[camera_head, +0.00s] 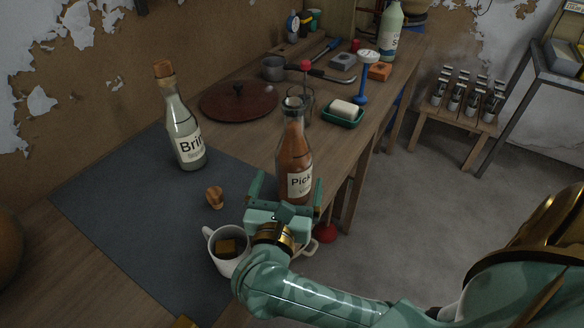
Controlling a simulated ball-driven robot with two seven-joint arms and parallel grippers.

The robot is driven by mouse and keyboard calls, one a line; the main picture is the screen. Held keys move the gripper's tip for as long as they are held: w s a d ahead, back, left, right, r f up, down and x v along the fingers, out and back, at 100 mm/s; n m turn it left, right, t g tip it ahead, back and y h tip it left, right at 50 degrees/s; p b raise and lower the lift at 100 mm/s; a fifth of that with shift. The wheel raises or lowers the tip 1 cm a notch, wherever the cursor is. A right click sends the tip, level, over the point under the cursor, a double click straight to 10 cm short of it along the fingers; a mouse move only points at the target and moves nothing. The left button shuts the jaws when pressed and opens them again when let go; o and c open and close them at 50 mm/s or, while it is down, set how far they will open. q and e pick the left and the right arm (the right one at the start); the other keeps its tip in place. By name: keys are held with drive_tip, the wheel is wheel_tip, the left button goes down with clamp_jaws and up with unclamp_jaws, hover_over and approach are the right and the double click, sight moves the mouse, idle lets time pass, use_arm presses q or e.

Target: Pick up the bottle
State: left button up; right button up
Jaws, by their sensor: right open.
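An orange-brown bottle (295,150) with a label starting "Pick" stands upright near the table's front edge. A clear bottle (184,130) with a cork and a label starting "Brin" stands upright on the dark mat, further left. My right gripper (290,190) is open at the lower part of the orange-brown bottle, its fingers on either side in the picture. I cannot tell whether they touch the glass. The bottle's base is hidden behind the gripper.
A white mug (228,250) stands close to my right gripper, with a loose cork (214,197) nearby on the dark mat (120,205). Behind are a round brown lid (238,101) and a green soap dish (344,117).

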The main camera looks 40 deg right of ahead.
sight(293, 167)
drive_tip(key=shift+w+d, duration=0.45)
drive_tip(key=shift+d, duration=0.05)
drive_tip(key=x, duration=0.4)
drive_tip(key=shift+b, duration=0.4)
drive_tip(key=shift+w+d, duration=0.3)
drive_tip(key=shift+c, duration=0.8)
drive_tip(key=shift+r, duration=0.1)
drive_tip(key=c, duration=1.7)
use_arm(q)
drive_tip(key=shift+w+f, duration=0.3)
drive_tip(key=shift+f, duration=0.15)
drive_tip(key=shift+r, duration=0.1)
use_arm(e)
drive_tip(key=shift+r, duration=0.2)
